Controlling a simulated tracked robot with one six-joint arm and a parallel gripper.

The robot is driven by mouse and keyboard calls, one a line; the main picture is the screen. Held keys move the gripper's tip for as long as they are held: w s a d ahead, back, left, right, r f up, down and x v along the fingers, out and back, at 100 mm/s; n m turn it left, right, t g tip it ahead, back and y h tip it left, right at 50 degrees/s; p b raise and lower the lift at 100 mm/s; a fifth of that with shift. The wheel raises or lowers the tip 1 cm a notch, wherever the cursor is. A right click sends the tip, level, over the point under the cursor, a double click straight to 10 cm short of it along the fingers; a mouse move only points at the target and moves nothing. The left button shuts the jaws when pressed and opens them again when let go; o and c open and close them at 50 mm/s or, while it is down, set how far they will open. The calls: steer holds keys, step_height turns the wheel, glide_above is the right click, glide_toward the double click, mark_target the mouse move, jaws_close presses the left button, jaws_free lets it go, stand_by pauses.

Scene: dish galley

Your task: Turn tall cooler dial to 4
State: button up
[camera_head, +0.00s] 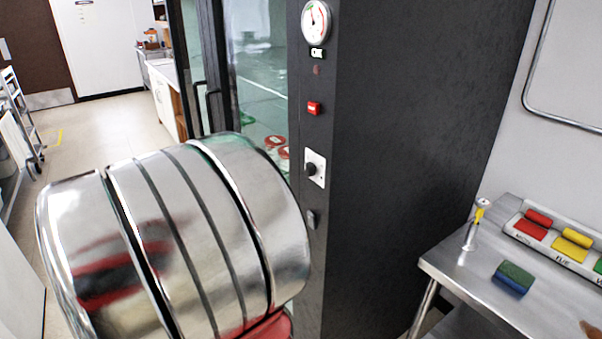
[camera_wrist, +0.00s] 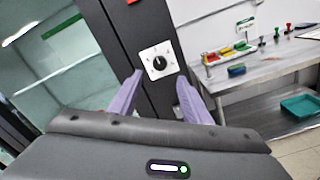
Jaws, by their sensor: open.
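The tall cooler (camera_head: 400,120) is a dark cabinet with a glass door on its left. Its dial (camera_head: 311,169) is a black knob on a white plate on the narrow front strip. In the wrist view the dial (camera_wrist: 160,63) sits just beyond my gripper (camera_wrist: 159,82), above and between the two purple fingertips. The fingers are apart, empty, and do not appear to touch the knob. The marks around the knob are too small to read. In the head view my shiny arm fills the lower left and my gripper is hidden.
A round gauge (camera_head: 316,21), a red switch (camera_head: 314,108) and a small latch (camera_head: 311,219) share the cooler's strip. A steel table (camera_head: 465,285) stands at right with a tray of coloured blocks (camera_head: 513,222) and a green-blue sponge (camera_head: 513,279). Open floor (camera_head: 100,120) lies at left.

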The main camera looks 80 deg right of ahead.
mark_target(305, 172)
steer(key=shift+x, duration=4.6)
steer(key=shift+c, duration=0.5)
steer(key=c, duration=0.9)
